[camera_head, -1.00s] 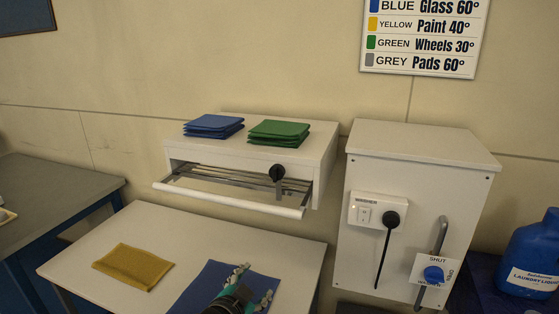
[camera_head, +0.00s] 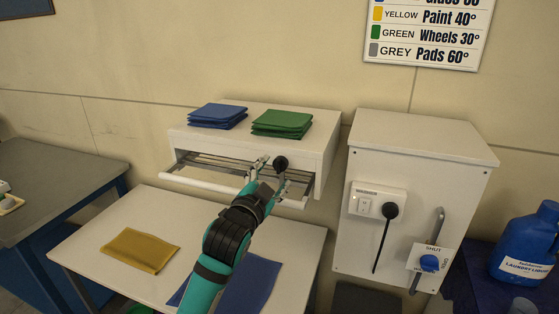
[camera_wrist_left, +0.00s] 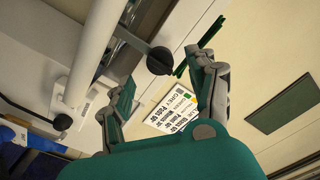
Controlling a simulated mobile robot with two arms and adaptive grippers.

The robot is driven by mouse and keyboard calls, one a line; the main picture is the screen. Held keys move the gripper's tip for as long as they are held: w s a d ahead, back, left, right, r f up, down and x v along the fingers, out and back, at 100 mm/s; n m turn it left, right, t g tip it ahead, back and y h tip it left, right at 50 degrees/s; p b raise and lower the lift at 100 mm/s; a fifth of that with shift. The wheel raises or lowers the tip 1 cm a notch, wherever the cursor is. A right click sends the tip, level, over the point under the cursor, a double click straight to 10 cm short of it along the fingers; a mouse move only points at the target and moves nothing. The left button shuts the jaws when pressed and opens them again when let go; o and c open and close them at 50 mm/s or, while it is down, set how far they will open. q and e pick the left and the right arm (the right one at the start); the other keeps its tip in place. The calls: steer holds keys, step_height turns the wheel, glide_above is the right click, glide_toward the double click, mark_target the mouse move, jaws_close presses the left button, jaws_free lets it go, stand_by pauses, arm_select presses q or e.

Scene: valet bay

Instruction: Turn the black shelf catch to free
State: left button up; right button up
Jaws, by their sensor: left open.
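The black shelf catch (camera_head: 281,162) is a round knob on the right front of the white wall shelf (camera_head: 325,150), above the open rack. Its round head shows in the head view; its lower part is hidden behind my fingers. It also shows as a dark round knob in the left wrist view (camera_wrist_left: 160,60). My left gripper (camera_head: 271,175) is open just in front of the catch, with its fingers spread. In the left wrist view the catch lies between and beyond the fingertips (camera_wrist_left: 165,78). I cannot tell whether either finger touches it. My right gripper is not in view.
Folded blue cloths (camera_head: 218,116) and green cloths (camera_head: 282,123) lie on the shelf. A white bar (camera_head: 200,184) runs along the rack's front. Below, a table (camera_head: 100,240) holds a yellow cloth (camera_head: 139,250) and a blue cloth. A white cabinet (camera_head: 420,190) stands at the right.

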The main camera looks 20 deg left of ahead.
mark_target(278, 169)
arm_select(q)
steer(key=w+p, duration=0.1)
steer(key=w, duration=0.4)
steer(key=shift+w+d, duration=0.1)
steer(key=shift+w, duration=0.2)
jaws_close()
